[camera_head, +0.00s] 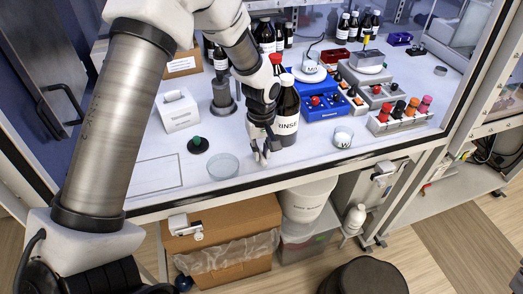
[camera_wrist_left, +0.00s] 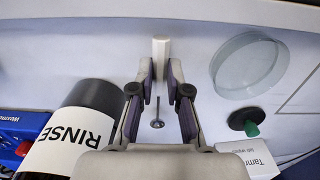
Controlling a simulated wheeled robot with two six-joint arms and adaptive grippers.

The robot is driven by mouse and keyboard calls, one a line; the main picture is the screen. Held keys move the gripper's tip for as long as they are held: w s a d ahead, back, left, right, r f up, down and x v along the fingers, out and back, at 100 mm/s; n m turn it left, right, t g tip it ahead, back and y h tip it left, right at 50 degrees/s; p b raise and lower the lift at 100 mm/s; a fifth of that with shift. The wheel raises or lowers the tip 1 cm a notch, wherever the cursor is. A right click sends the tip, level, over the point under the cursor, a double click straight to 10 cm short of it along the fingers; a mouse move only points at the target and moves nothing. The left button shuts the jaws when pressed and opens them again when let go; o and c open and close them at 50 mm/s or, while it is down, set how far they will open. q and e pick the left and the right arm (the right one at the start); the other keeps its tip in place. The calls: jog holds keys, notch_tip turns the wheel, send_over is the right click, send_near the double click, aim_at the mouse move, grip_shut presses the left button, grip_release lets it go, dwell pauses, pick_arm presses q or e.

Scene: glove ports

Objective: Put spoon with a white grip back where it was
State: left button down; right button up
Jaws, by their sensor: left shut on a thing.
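The spoon with a white grip (camera_wrist_left: 161,48) shows in the left wrist view, its white grip pointing to the top edge and its small metal bowl (camera_wrist_left: 157,123) lower down. My left gripper (camera_wrist_left: 160,73) is shut on the spoon, its two fingers on either side of it. In the head view my left gripper (camera_head: 262,157) points down low over the white bench, near its front edge, just left of the RINSE bottle. The spoon is too small there to make out clearly. I cannot tell whether it touches the bench. My right gripper is not in view.
The dark RINSE bottle (camera_head: 288,122) stands close beside my left gripper. A glass dish (camera_head: 223,166) and a green-knobbed black disc (camera_head: 198,145) lie to the left. An outlined rectangle (camera_head: 153,173) is empty.

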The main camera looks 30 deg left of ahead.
aim_at(262, 154)
pick_arm(q)
jog(key=shift+f, duration=0.9)
jog(key=shift+f, duration=0.1)
jog(key=c, duration=1.1)
grip_release()
jog(key=shift+c, duration=0.2)
notch_tip(262, 154, up, 12)
jog(key=b, duration=0.2)
jog(key=shift+r, duration=0.2)
